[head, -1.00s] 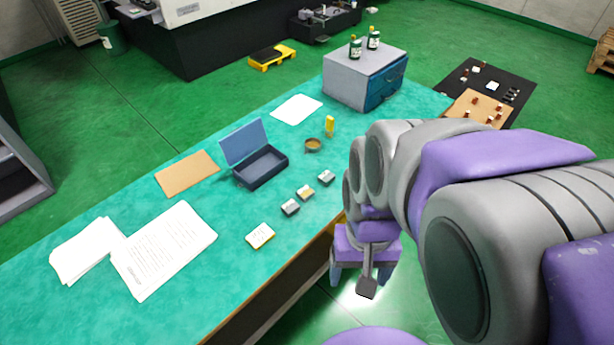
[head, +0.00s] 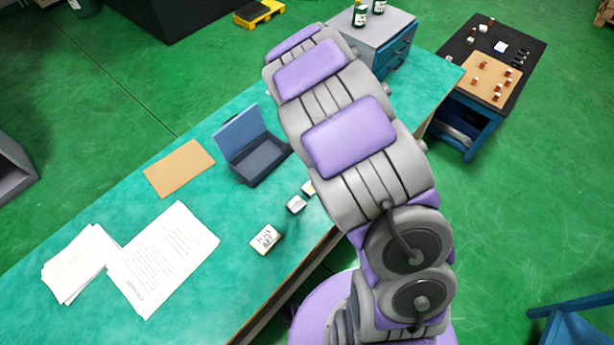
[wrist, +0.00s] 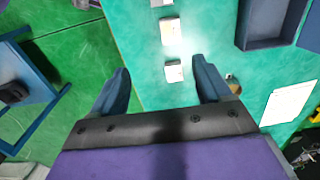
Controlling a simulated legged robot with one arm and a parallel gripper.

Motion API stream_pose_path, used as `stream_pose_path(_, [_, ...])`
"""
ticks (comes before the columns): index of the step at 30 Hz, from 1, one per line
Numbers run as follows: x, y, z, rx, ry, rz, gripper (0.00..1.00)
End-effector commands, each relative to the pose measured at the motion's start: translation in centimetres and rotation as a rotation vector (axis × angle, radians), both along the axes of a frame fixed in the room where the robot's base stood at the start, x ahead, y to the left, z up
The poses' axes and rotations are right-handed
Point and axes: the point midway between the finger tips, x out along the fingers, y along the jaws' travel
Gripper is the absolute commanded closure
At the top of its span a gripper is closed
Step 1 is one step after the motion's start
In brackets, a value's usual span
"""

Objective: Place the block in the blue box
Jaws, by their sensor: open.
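The blue box (head: 262,160) stands on the green table with its lid (head: 240,132) raised; it is also at the top right of the wrist view (wrist: 265,20). Small pale-topped blocks lie in a row in front of it, two of them visible in the head view, one nearer (head: 296,205) and one farther (head: 307,188). A larger white block (head: 266,239) lies nearer. In the wrist view my gripper (wrist: 162,84) is open and empty above the table edge, with one block (wrist: 174,72) beyond and between its fingers and another (wrist: 170,32) farther off. My arm hides the gripper in the head view.
A brown board (head: 180,168) and white papers (head: 165,258) lie left of the box. A grey and blue drawer cabinet (head: 385,35) stands at the table's far end. A round brown object (wrist: 233,85) is partly hidden behind the right finger.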

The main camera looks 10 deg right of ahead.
Motion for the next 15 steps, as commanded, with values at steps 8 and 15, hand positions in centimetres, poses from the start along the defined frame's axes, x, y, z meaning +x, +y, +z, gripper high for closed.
stream_pose_path(8, [0.8, 0.3, -2.8, 0.004, -0.002, -0.033, 0.22])
stream_pose_path(15, [0.9, 0.3, -7.4, 0.003, 0.0, -0.033, 0.22])
